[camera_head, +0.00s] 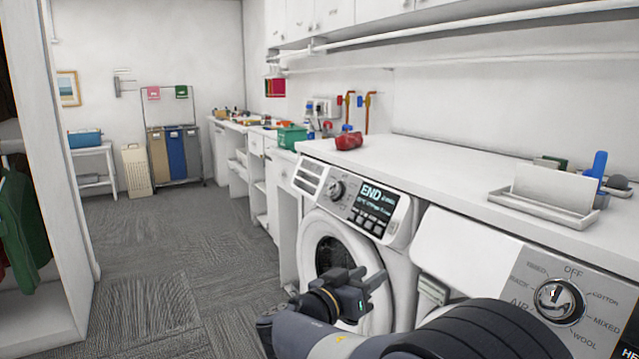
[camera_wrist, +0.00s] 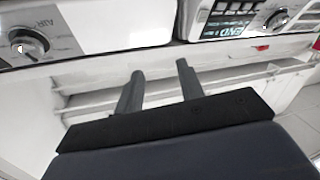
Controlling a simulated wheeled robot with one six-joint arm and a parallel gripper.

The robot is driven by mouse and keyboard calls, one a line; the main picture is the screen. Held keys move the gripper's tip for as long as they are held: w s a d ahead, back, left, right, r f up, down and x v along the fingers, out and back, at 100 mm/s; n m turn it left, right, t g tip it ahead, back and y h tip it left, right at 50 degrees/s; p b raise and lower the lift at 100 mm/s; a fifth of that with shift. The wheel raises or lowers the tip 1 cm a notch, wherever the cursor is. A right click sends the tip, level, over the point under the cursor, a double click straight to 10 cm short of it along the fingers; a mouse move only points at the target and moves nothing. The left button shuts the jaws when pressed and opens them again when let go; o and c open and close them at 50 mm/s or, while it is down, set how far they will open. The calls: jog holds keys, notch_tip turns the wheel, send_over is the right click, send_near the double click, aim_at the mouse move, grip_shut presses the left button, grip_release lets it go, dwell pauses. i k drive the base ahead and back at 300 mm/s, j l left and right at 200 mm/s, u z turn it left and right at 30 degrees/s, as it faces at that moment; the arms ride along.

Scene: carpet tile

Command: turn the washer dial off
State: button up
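The front-loading washer (camera_head: 401,254) has a round door and a lit screen (camera_head: 373,203) reading END. Its dial (camera_head: 337,190) is a round knob left of the screen. The wrist view also shows this dial (camera_wrist: 277,18), inverted, at the upper right. A second machine's panel at the right has a larger dial (camera_head: 559,302) labelled OFF, COTTON, MIXED and WOOL; it shows at the wrist view's upper left (camera_wrist: 28,45). I cannot read either pointer surely. My gripper (camera_head: 376,280) is in front of the washer, below both dials, touching neither. In the wrist view its fingers (camera_wrist: 159,72) are apart and empty.
A white countertop (camera_head: 420,165) runs above the machines, with a red cloth-like item (camera_head: 349,140) and a white tray (camera_head: 543,207) on it. A shelf unit (camera_head: 65,170) stands at the left. Carpet (camera_head: 170,260) is clear between. Hampers (camera_head: 173,153) stand at the back.

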aim_at(333, 190)
jog(key=i+j, duration=0.5)
jog(key=i, duration=0.2)
jog(key=i+j+z, duration=0.1)
jog(key=i+j, duration=0.4)
jog(key=i, duration=0.2)
